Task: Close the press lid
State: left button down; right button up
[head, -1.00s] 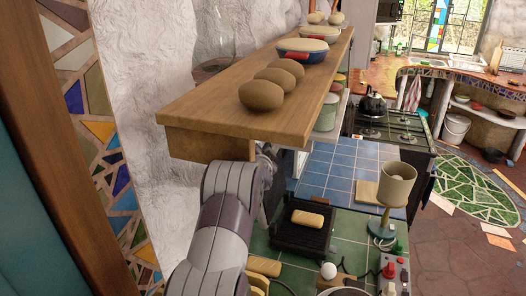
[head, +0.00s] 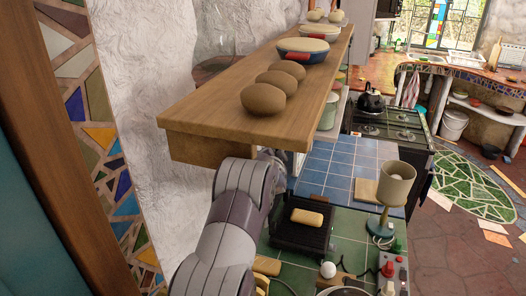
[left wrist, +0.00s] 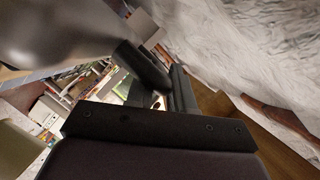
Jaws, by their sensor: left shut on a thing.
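The black press (head: 288,238) stands on the green tiled counter in the head view. A bread roll (head: 306,217) lies on its dark lower plate, uncovered. The press lid is not clearly visible; my left arm and the shelf cover the area behind the plate. My left arm reaches past the shelf's near end, and its gripper is hidden in the head view. In the left wrist view the dark fingers of my left gripper (left wrist: 164,78) are close together, shut on what seems to be the press lid; the held part is hard to make out. My right gripper is in no view.
A wooden shelf (head: 205,120) with brown egg-shaped things and bowls overhangs the counter near my left arm. A beige-shaded lamp (head: 397,181) stands right of the press. A white ball (head: 328,270) and a red-knobbed box (head: 389,271) are in front. Blue tiles lie behind.

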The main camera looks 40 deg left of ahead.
pick_arm(q)
jog(key=w+d+f+m+y+p, duration=0.1)
jog(key=w+d+m, duration=0.2)
jog(key=d, duration=0.8)
jog(key=shift+w+d+f+y+p, duration=0.2)
jog(key=shift+f+y+p, duration=0.1)
jog(key=shift+f+p, duration=0.1)
jog(key=c, duration=1.4)
grip_release()
jog(key=o, duration=0.3)
jog(key=shift+a, duration=0.1)
